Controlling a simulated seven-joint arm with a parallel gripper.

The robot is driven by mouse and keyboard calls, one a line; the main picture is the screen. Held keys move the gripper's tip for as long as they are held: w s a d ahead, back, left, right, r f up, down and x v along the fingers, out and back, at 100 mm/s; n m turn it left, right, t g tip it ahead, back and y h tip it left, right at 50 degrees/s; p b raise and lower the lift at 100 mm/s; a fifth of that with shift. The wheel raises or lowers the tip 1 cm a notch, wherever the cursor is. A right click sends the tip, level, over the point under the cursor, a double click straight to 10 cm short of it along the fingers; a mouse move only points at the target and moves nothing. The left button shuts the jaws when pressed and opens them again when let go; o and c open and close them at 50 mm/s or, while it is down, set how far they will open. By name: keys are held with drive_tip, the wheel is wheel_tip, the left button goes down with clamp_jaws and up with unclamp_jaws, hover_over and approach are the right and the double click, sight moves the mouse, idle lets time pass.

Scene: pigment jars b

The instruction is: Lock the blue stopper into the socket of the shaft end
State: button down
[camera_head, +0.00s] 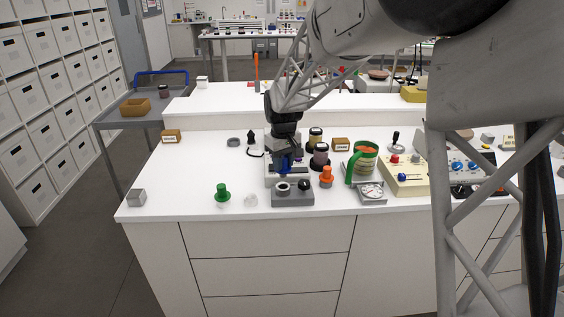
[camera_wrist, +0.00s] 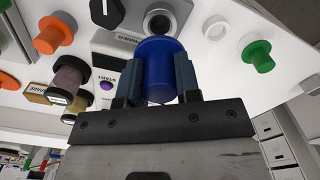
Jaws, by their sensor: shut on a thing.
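The blue stopper (camera_head: 283,169) is held between the fingers of my gripper (camera_head: 284,158). In the wrist view the blue stopper (camera_wrist: 162,58) fills the space between both fingertips (camera_wrist: 159,75). The shaft end's grey block (camera_head: 293,195) stands near the front edge of the bench, just below the stopper. Its round open socket (camera_head: 283,186) is on the left part of its top. In the wrist view the socket (camera_wrist: 158,22) shows just beyond the stopper, uncovered. The stopper appears above the socket and apart from it, though the exact gap is hard to tell.
A black knob (camera_head: 304,184) sits on the block's right. An orange stopper (camera_head: 326,177) and a dark jar (camera_head: 321,158) stand close on the right. A green stopper (camera_head: 222,194) and a whitish ring (camera_head: 250,200) are left. The bench's left part is mostly clear.

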sight(283, 176)
drive_tip(key=shift+f, duration=0.35)
drive_tip(key=shift+f, duration=2.3)
drive_tip(key=shift+f, duration=0.45)
drive_tip(key=c, duration=0.7)
unclamp_jaws()
drive_tip(key=shift+c, duration=0.2)
drive_tip(key=shift+r, duration=0.1)
drive_tip(key=shift+r, duration=3.85)
